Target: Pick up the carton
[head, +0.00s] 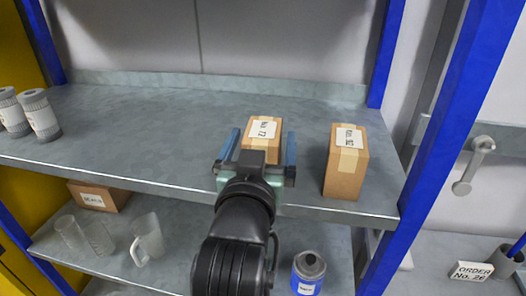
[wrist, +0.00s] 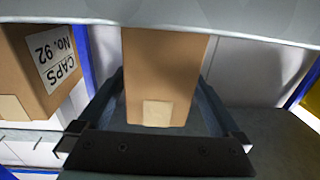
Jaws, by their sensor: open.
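A brown carton (head: 263,133) with a white label reading about "No. 72" stands on the upper grey shelf. My gripper (head: 261,146) is open, with one blue finger on each side of this carton. In the wrist view the same carton (wrist: 163,70) is between the two dark fingers (wrist: 162,88), with a gap showing on each side. The carton's lower front is hidden by my gripper in the head view. A second, taller carton (head: 345,165) stands to the right near the shelf's front edge. Its label reads "CAPS No. 92" in the wrist view (wrist: 40,65).
Two grey-lidded jars (head: 40,115) stand at the upper shelf's left. A blue post (head: 440,130) rises at right.

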